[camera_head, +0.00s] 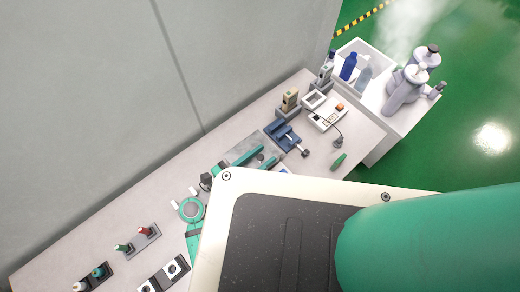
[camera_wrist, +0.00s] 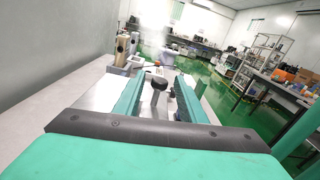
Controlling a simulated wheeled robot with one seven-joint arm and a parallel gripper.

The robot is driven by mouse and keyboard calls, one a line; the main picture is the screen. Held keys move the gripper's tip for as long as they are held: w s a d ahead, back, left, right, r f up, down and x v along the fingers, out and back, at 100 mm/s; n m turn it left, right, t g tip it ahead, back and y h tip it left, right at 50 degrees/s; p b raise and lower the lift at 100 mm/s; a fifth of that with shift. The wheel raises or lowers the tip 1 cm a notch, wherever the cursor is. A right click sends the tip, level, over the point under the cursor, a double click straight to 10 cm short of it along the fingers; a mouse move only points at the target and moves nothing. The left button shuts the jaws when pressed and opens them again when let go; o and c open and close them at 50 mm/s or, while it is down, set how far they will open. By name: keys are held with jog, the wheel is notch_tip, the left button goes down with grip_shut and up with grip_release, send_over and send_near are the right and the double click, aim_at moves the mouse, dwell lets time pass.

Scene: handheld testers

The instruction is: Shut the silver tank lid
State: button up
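A grey, silvery flat surface (camera_head: 240,150) shows on the bench just beyond my wrist in the head view. It may be the silver tank's top or lid; my arm hides part of it. My gripper (camera_head: 269,154) reaches over it with its two teal fingers apart. In the wrist view my gripper (camera_wrist: 160,77) is open, and a dark round knob on a short stem (camera_wrist: 159,84) appears between the fingers, with gaps on both sides. I cannot tell whether the knob belongs to the lid, or the lid's angle.
A blue device (camera_head: 284,134) and a white meter (camera_head: 326,115) stand farther along the bench. A white bin (camera_head: 364,60) with bottles is at the far end. A wall (camera_head: 110,90) runs close along the left. Several small testers lie at lower left.

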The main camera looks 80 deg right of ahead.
jog(key=v, duration=1.1)
dwell(0.6)
